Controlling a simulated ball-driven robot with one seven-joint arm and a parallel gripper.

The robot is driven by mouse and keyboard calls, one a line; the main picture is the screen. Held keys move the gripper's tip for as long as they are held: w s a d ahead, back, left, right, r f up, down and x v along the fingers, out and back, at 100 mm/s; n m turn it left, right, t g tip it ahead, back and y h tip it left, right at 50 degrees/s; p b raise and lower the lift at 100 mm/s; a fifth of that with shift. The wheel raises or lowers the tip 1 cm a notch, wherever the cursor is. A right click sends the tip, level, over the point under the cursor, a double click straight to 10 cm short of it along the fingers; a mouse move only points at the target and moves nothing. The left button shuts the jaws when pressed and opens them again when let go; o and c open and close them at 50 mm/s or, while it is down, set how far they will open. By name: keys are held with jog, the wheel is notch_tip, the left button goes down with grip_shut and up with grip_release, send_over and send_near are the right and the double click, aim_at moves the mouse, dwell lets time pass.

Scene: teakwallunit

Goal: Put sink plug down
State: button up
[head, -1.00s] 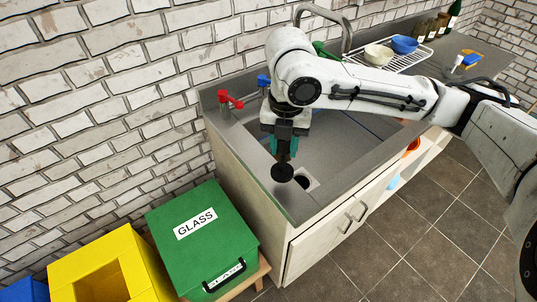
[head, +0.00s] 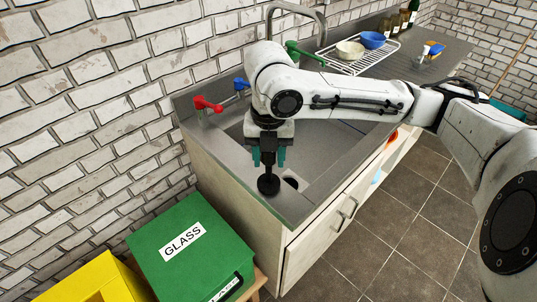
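The sink plug (head: 268,186) is a round black piece directly below my gripper (head: 268,162). It appears to rest on the grey counter's near-left part, left of the sink's drain hole (head: 292,182), though the contact under it is hard to see. My gripper points down, its teal fingers spread apart on either side of dark parts just above the plug. The fingers look open. The sink (head: 325,165) is partly hidden by my arm.
Red (head: 207,104) and blue (head: 240,85) tap handles stand behind the gripper, with a green one (head: 304,53) farther right. A rack (head: 356,58) holds bowls. A green glass bin (head: 192,250) stands below the counter's left end. Brick wall lies behind.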

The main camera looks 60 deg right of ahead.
jog(key=shift+o, duration=1.2)
jog(key=shift+r, duration=0.15)
notch_tip(320, 180, up, 12)
jog(key=shift+r+p, duration=0.1)
jog(key=shift+p, duration=0.6)
